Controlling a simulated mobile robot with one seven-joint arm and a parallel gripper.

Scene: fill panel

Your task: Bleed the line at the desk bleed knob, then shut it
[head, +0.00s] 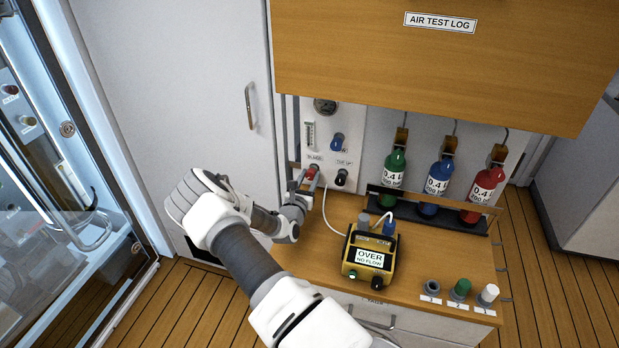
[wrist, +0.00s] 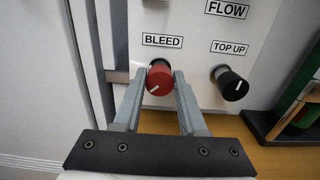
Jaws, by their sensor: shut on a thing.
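The red bleed knob (wrist: 160,80) sits on the white panel under the BLEED label, with a white pointer line on its face. My gripper (wrist: 159,84) has one finger on each side of the knob and is shut on it. In the head view the red knob (head: 311,173) shows at the panel's lower left, with my gripper (head: 304,182) at it. A yellow meter (head: 367,259) on the desk reads OVER, NO FLOW and has a lit green button. A pale hose runs from the panel side toward the meter.
A black TOP UP knob (wrist: 233,84) is right of the bleed knob, and a blue knob (head: 337,142) is above. Green, blue and red bottles (head: 437,185) hang at the right. Small numbered fittings (head: 460,289) stand at the desk's front right. A glass-door cabinet (head: 50,160) is at left.

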